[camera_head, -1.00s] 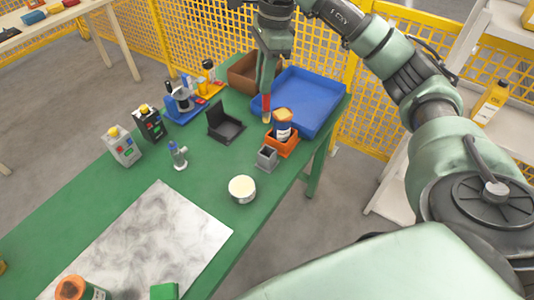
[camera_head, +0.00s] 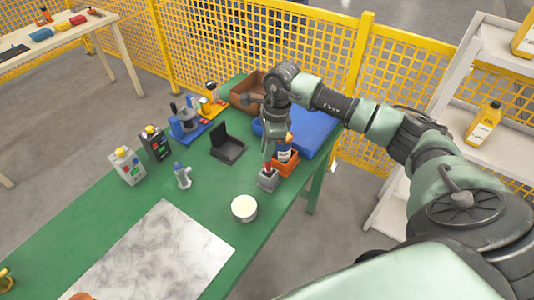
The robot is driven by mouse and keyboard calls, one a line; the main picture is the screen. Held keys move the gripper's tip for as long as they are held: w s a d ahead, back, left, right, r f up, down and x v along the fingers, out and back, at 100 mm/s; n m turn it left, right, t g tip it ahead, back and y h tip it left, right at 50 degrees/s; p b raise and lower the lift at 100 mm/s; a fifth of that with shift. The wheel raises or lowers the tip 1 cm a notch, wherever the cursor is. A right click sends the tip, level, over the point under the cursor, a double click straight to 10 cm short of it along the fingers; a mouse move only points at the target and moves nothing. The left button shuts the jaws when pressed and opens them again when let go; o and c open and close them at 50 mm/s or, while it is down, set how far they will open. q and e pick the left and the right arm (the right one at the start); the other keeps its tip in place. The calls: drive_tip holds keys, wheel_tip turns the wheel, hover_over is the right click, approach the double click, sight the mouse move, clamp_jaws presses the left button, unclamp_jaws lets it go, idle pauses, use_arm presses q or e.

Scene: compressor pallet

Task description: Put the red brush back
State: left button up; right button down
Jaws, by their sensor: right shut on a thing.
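My right gripper (camera_head: 268,162) is shut on the red brush (camera_head: 267,171), holding it pointing down over the small grey holder (camera_head: 267,181) on the green table. Only a little red of the brush shows, at the holder's top. The lower end of the brush is hidden, and I cannot tell how deep it sits in the holder. My left gripper is not in view.
An orange bin (camera_head: 287,165) with a blue-and-orange container (camera_head: 285,149) stands right beside the holder. The blue tray (camera_head: 318,135) is behind my arm. A round white-topped tin (camera_head: 244,207) and a black open box (camera_head: 228,148) are nearby. A marbled sheet (camera_head: 150,255) lies in front.

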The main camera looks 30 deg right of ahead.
sight(267, 170)
wheel_tip(267, 170, down, 3)
idle(0.3)
drive_tip(key=shift+f, duration=0.15)
drive_tip(key=c, duration=1.3)
unclamp_jaws()
